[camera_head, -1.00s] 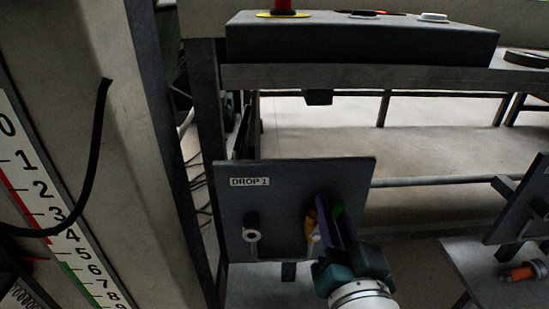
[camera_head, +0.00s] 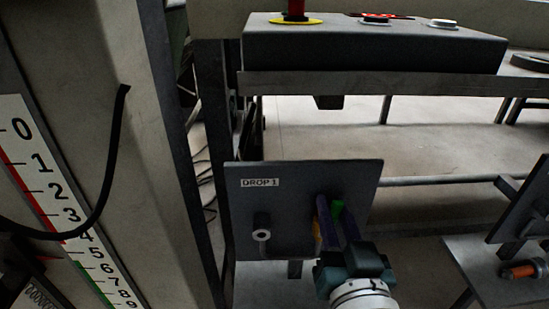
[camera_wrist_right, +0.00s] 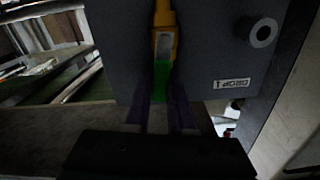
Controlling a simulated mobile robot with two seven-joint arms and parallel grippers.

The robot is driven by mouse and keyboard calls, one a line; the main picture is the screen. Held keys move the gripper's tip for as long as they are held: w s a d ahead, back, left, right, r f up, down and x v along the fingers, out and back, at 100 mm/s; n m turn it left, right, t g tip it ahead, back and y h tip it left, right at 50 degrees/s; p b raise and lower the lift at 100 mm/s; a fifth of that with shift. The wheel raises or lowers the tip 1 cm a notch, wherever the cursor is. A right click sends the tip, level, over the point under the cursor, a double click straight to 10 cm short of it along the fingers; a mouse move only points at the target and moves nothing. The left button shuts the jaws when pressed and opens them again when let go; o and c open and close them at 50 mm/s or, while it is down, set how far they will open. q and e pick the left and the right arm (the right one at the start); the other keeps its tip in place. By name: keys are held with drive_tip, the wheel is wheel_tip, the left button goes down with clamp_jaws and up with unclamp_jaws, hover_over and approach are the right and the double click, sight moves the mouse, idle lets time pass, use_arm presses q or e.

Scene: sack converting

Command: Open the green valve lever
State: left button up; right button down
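The valve is on the grey panel marked DROP 1 (camera_head: 240,215). The fingers look apart; contact with the lever cannot be made out. In the head view the yellow part is mostly hidden behind a finger. My left gripper is not in view.
A round pipe stub (camera_head: 262,235) sticks out of the panel left of the valve. Above is a bench with a dark control box (camera_head: 375,50) carrying buttons. A scaled post (camera_head: 75,215) stands at left. Another panel with an orange-handled part (camera_head: 522,271) is at right.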

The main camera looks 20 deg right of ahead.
drive_tip(key=c, duration=0.8)
unclamp_jaws()
drive_tip(key=shift+o, duration=0.2)
drive_tip(key=shift+s, duration=0.15)
drive_tip(key=p+v, duration=0.2)
drive_tip(key=v, duration=0.7)
drive_tip(key=shift+s+a, duration=0.15)
drive_tip(key=shift+s, duration=0.2)
